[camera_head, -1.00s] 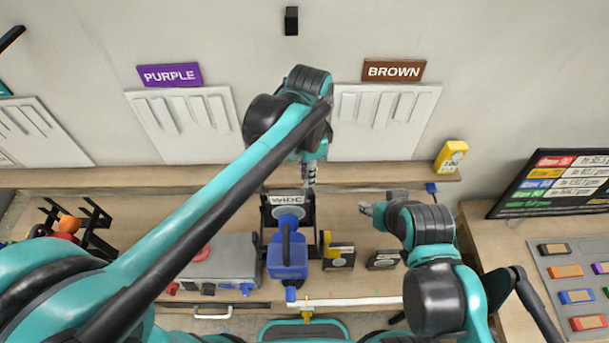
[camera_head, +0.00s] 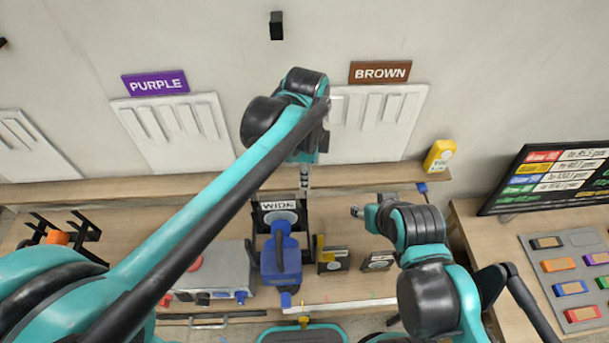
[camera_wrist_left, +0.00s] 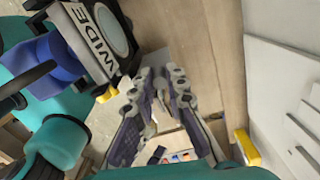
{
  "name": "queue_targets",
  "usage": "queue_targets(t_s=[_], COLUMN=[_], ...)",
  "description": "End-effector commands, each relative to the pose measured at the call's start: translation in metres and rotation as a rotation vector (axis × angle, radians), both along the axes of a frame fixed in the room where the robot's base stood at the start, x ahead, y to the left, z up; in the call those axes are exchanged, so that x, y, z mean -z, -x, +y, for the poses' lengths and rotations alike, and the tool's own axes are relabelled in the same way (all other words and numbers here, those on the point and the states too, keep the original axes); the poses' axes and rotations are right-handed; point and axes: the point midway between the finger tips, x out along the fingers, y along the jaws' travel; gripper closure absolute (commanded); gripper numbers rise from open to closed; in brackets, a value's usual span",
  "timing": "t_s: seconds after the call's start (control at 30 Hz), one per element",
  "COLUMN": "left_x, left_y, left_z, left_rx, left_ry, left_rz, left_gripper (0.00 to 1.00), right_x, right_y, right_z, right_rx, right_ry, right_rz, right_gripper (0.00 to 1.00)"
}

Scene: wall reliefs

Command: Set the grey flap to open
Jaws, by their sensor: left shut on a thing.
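I cannot pick out the grey flap for sure in either view. My left gripper (camera_head: 304,180) points down at the bench's back edge, just behind the black stand with the WIDE label (camera_head: 279,206). In the left wrist view, its fingers (camera_wrist_left: 160,88) are close together beside that WIDE stand (camera_wrist_left: 92,38). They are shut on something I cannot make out. My right gripper (camera_head: 357,211) is above the bench, to the right of the stand. Its fingers are too small to read.
A blue device (camera_head: 281,256) stands in front of the WIDE stand. A grey box (camera_head: 222,268) lies left of it, and small dark blocks (camera_head: 334,262) lie right. A yellow device (camera_head: 439,156) stands on the back ledge. Pale panels (camera_head: 178,130) hang on the wall.

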Motion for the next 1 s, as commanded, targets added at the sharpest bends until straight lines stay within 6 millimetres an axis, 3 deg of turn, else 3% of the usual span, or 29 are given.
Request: queue_targets(t_s=[0.3, 0.33, 0.4, 0.77, 1.0], left_x=[0.0, 0.0, 0.0, -0.005, -0.047], left_y=[0.0, 0.0, 0.0, 0.0, 0.0], left_z=[0.0, 0.0, 0.0, 0.0, 0.0], left_rx=[0.001, 0.001, 0.0, 0.0, 0.0], left_ry=[0.001, 0.001, 0.001, 0.0, 0.0], left_rz=[-0.001, -0.001, -0.001, 0.0, 0.0], left_gripper=[1.0, 0.79, 0.66, 0.66, 0.66], right_x=[0.0, 0.0, 0.0, 0.0, 0.0], right_y=[0.0, 0.0, 0.0, 0.0, 0.0], right_z=[0.0, 0.0, 0.0, 0.0, 0.0], right_rx=[0.0, 0.0, 0.0, 0.0, 0.0], right_ry=[0.0, 0.0, 0.0, 0.0, 0.0], right_rz=[0.0, 0.0, 0.0, 0.0, 0.0], right_gripper=[0.54, 0.54, 0.54, 0.54, 0.54])
